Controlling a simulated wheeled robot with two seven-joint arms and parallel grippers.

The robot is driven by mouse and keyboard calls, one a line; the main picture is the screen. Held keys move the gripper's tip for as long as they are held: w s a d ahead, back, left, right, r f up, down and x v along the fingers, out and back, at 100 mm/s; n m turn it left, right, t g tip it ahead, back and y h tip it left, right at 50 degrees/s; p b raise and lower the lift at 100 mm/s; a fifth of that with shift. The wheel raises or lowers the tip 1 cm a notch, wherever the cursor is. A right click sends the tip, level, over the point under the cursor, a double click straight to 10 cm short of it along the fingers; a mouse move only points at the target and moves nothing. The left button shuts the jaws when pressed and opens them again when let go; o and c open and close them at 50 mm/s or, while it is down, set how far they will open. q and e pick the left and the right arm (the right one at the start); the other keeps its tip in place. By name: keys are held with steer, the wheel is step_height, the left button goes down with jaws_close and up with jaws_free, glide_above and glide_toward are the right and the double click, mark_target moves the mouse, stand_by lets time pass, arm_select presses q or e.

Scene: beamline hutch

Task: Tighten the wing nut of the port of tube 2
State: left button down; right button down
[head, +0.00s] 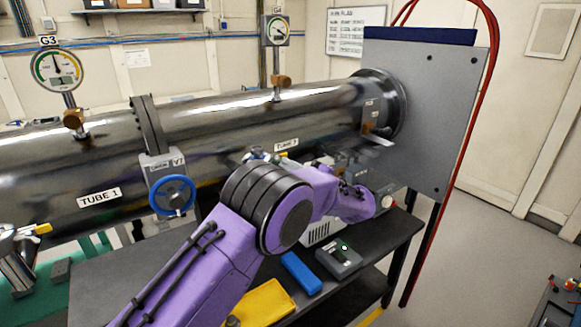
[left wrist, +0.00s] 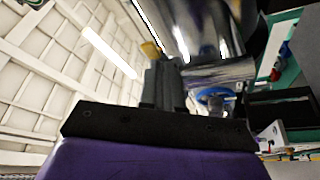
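Tube 2 (head: 265,118) is the long shiny metal tube, with its label under its middle. Its port (head: 257,154) shows only as a bit of bright metal below the tube; my purple left arm hides most of it. In the left wrist view a shiny port cylinder (left wrist: 222,72) is close beside my left gripper (left wrist: 160,62). The gripper's two dark fingers are close together, with the yellow wing nut (left wrist: 150,49) at their tips, seemingly held between them. In the head view the fingers are hidden by my arm. My right gripper is not in view.
Tube 1 (head: 45,175) joins at the left, with a blue valve wheel (head: 172,195) at the joint. Below, a dark bench (head: 395,232) holds a yellow tray (head: 262,303), a blue box (head: 301,273) and a grey device (head: 339,258). A grey panel (head: 430,120) stands right.

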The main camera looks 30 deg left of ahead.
arm_select(q)
steer(key=shift+f, duration=0.2)
steer(key=c, duration=1.6)
jaws_free()
steer(key=shift+d, duration=0.1)
steer(key=shift+r, duration=0.1)
steer(key=shift+d, duration=0.1)
steer(key=b+v, duration=0.5)
steer(key=v, duration=0.5)
steer(key=shift+d, duration=0.25)
